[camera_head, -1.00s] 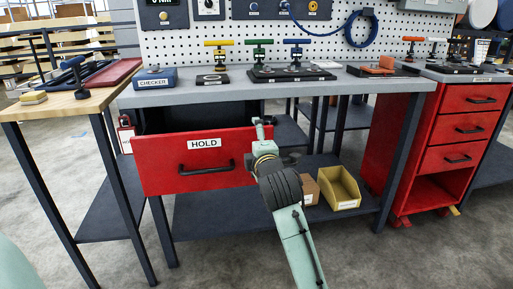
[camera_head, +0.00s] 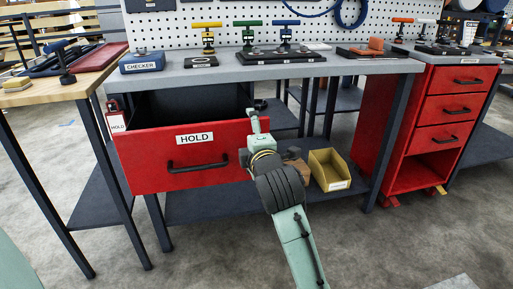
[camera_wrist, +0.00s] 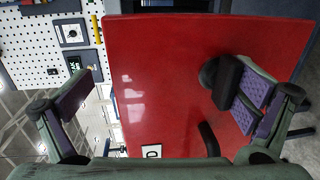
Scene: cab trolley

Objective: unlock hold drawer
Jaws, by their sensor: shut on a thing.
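The red HOLD drawer (camera_head: 140,160) stands pulled out under the grey workbench, its dark inside showing behind the front. Its HOLD label (camera_head: 195,138) and black handle (camera_head: 198,166) face me. The exact contact is hidden.
A red HOLD tag (camera_head: 117,121) hangs at the bench's left leg. The bench top (camera_head: 225,72) bears the CHECKER box (camera_head: 147,63) and colored T-handled tools. A yellow bin (camera_head: 330,170) sits on the lower shelf. A red cabinet (camera_head: 408,150) stands right. Floor in front is clear.

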